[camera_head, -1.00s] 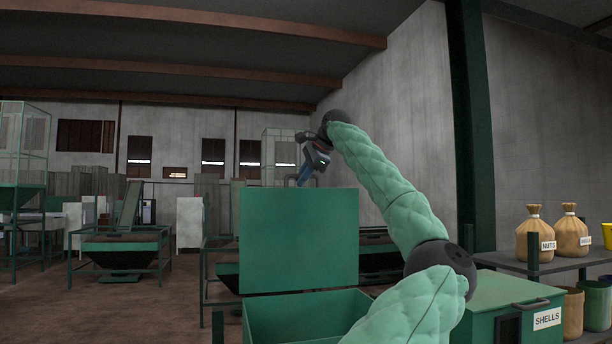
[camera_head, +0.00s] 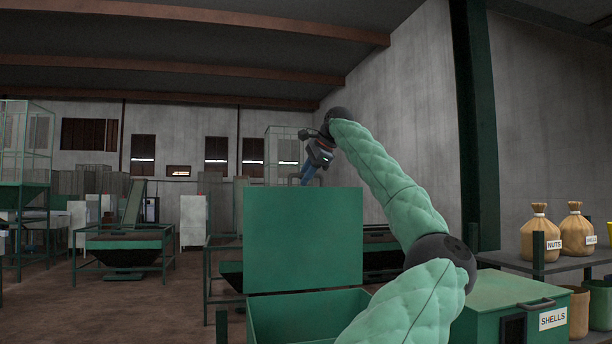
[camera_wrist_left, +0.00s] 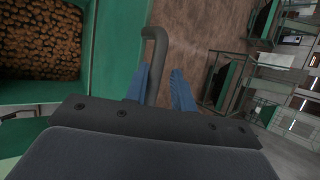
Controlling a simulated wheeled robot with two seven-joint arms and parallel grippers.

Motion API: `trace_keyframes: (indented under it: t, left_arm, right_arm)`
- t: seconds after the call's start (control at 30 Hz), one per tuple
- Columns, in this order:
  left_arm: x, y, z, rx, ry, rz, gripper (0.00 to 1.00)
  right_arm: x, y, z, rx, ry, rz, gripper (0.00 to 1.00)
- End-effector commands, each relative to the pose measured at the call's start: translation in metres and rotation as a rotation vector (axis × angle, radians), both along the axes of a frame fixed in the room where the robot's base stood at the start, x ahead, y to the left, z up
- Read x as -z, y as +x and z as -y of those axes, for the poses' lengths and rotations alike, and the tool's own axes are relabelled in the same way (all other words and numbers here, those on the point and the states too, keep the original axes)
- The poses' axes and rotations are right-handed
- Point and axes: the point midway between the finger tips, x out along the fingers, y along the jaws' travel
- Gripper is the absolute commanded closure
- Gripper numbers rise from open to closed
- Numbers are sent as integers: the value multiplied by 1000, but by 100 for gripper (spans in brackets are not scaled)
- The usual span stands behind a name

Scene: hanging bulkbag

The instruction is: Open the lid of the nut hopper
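The nut hopper (camera_head: 262,318) is a green box at the bottom centre of the head view. Its green lid (camera_head: 303,240) stands upright, so the box is open. The left wrist view shows brown nuts (camera_wrist_left: 40,40) inside it. My left gripper (camera_head: 308,173) is above the lid's top edge in the head view. In the left wrist view its blue fingers (camera_wrist_left: 160,70) are apart, with the dark bent handle (camera_wrist_left: 155,42) between them. The left finger is close to the handle, and a gap shows to the right finger. My right gripper is not in view.
A dark green post (camera_head: 476,130) rises behind my arm. Green hopper stands (camera_head: 124,240) are farther back at the left.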

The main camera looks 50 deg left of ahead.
Motion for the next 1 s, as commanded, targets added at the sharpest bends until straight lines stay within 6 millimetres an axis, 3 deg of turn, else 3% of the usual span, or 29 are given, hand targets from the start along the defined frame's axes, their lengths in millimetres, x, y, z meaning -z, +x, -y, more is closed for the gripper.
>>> trace_keyframes:
  t: [0.17,0.27,0.43,0.7,1.0]
  left_arm:
    - [-4,3,8,1,-4,-1,66]
    - [-16,5,19,3,-3,1,66]
    - [-39,8,36,3,1,0,66]
    - [-60,11,51,1,2,0,66]
    - [-62,11,53,1,3,0,66]
  right_arm:
    - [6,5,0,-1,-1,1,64]
    - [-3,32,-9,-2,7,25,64]
    - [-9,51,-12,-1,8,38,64]
    - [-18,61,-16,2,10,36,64]
    - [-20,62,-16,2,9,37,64]
